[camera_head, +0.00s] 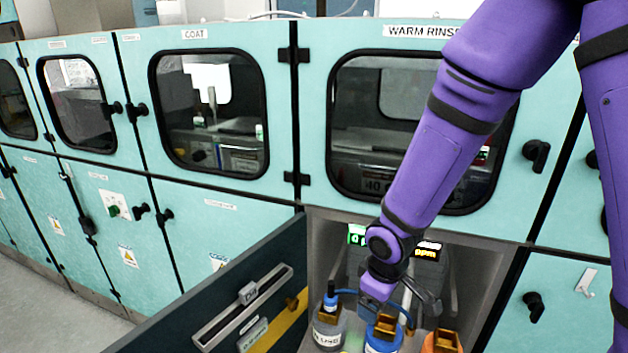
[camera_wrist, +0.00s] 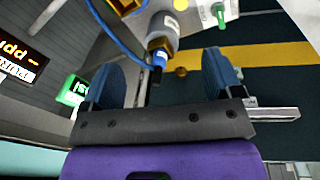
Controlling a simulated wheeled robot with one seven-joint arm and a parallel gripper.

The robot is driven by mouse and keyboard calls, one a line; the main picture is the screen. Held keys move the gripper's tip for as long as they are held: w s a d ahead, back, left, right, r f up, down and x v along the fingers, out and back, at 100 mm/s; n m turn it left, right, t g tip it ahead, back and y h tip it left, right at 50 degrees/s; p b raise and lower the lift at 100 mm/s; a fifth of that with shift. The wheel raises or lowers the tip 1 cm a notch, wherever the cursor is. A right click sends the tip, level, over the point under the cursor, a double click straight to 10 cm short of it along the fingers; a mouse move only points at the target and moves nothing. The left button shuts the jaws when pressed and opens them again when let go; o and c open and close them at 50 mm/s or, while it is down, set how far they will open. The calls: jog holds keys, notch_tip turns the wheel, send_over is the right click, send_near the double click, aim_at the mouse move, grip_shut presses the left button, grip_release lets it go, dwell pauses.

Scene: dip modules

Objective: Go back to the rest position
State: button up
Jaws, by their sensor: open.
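My gripper (camera_head: 410,305) hangs at the end of my purple arm, inside an open lower bay under the panel labelled WARM RINSE. In the wrist view its two blue fingers (camera_wrist: 162,78) are apart, with nothing clasped between them. In the head view, a grey container with a blue top (camera_head: 329,327), a blue container (camera_head: 383,343) and an orange container (camera_head: 441,343) stand below my gripper. My wrist and gripper partly hide the bay's back.
An open dark door (camera_head: 250,285) with a yellow stripe and a rail flanks the bay on the left. A green display (camera_head: 357,235) and an amber display (camera_head: 428,250) are at the back. Teal cabinets (camera_head: 225,45) with windows and black latches surround it. Grey floor (camera_head: 40,295) is clear at left.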

jog(key=s+d+r+m+t, duration=0.1)
jog(key=s+d+r+m, duration=0.15)
jog(key=d+r, duration=0.55)
jog(key=s+d+r+m+t, duration=0.1)
jog(key=d+r+m, duration=0.2)
jog(key=r, duration=0.8)
jog(key=s+d+r+m+t, duration=0.1)
jog(key=s+d+r+m, duration=0.4)
jog(key=s+r, duration=0.5)
jog(key=s+d, duration=0.1)
jog(key=s, duration=0.1)
jog(key=shift+s+d+r+t, duration=0.15)
jog(key=shift+s+r+t, duration=0.15)
jog(key=shift+s+r, duration=0.1)
